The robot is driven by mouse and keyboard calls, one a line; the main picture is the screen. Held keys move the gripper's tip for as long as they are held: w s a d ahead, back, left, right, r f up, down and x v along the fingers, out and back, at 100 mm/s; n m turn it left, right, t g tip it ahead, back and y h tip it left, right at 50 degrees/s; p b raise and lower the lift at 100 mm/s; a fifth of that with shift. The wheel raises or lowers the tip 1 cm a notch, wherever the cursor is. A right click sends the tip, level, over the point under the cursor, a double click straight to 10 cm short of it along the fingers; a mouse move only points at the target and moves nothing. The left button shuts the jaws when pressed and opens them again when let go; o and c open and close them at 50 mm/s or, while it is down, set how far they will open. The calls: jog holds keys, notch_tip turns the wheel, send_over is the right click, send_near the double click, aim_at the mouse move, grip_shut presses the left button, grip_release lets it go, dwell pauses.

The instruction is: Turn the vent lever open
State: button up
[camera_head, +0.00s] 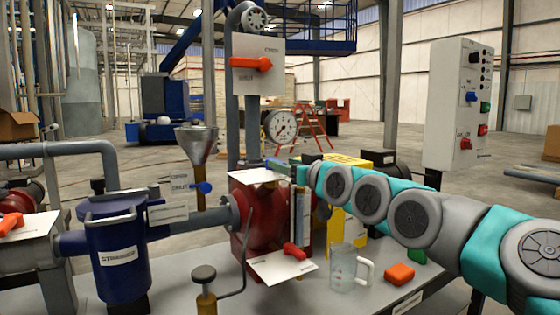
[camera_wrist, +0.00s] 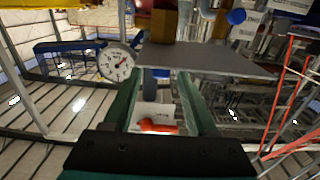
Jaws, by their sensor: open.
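Orange levers show on white plates in the head view. One (camera_head: 252,63) lies level on the upper plate on the grey post, one (camera_head: 294,250) is on the lower plate by the red vessel, and one (camera_head: 12,223) is at the far left. A blue lever (camera_head: 203,187) is near the funnel. The small lettering is unreadable, so I cannot tell which is the vent lever. My gripper (camera_head: 277,164) is beside the post, below the upper plate. In the wrist view its green fingers (camera_wrist: 160,100) are apart, with an orange lever (camera_wrist: 158,126) visible between them, not gripped.
A round gauge (camera_head: 280,126) is close to my gripper. The red vessel (camera_head: 262,215) is below it. A clear jug (camera_head: 345,268) and an orange block (camera_head: 399,274) stand on the bench. A control box (camera_head: 458,105) is at the right, and the blue strainer (camera_head: 120,250) at the left.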

jog(key=shift+p+x, duration=0.3)
jog(key=shift+x, duration=1.5)
grip_shut()
